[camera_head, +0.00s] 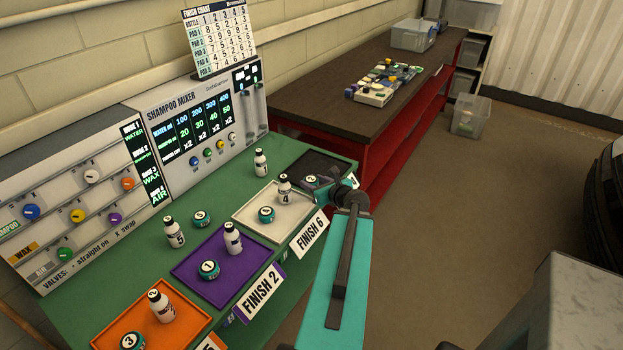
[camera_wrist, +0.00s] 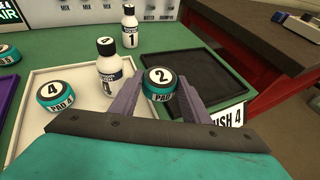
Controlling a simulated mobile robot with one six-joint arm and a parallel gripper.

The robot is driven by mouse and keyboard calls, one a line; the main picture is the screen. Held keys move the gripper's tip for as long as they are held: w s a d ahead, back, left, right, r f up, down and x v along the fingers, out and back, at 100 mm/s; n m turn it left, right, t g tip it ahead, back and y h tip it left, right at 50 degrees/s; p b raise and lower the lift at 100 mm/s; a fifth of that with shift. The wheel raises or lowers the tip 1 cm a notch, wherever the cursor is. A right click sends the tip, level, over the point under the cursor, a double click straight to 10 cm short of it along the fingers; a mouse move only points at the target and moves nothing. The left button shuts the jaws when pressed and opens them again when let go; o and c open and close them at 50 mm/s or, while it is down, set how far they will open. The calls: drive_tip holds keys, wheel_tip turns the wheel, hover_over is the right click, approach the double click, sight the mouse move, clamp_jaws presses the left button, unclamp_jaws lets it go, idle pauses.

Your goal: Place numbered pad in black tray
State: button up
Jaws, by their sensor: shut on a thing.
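My gripper (camera_wrist: 160,86) is shut on a teal pad with a white top marked 2 (camera_wrist: 160,78), labelled PAD 2. In the head view the same pad (camera_head: 311,180) shows at the near left edge of the black tray (camera_head: 322,163), at the far right end of the green bench. I cannot tell whether the pad touches the tray. My arm hides part of the tray's front.
The white tray (camera_head: 246,226) beside it holds pad 4 (camera_head: 266,214) and a bottle (camera_head: 284,188). Bottle 1 (camera_head: 260,163) stands behind. A purple tray (camera_head: 189,266) and an orange tray (camera_head: 190,313) lie nearer. A finish chart (camera_head: 218,38) stands on the mixer.

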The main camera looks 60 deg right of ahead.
drive_tip(key=shift+w+d+f+b, duration=0.15)
drive_tip(key=shift+d+f+b, duration=0.15)
drive_tip(key=shift+b, duration=2.6)
drive_tip(key=shift+w+d+r, duration=0.2)
drive_tip(key=shift+d+r, duration=0.05)
drive_tip(key=shift+d, duration=0.05)
drive_tip(key=shift+w+d+f+p, duration=0.15)
drive_tip(key=shift+w+d+p, duration=0.25)
drive_tip(key=shift+w+d, duration=0.65)
drive_tip(key=shift+w+d+f+p, duration=0.2)
drive_tip(key=shift+w+d+p, duration=0.2)
drive_tip(key=shift+w+d, duration=0.7)
drive_tip(key=shift+w+d+f+p, duration=0.15)
drive_tip(key=shift+w+d+p, duration=0.35)
drive_tip(key=shift+d, duration=1)
drive_tip(key=shift+w, duration=0.15)
drive_tip(key=shift+w+d, duration=0.25)
drive_tip(key=shift+d, duration=0.15)
drive_tip(key=shift+f+p, duration=0.3)
drive_tip(key=shift+f, duration=1.5)
drive_tip(key=shift+f, duration=0.15)
drive_tip(key=o, duration=1)
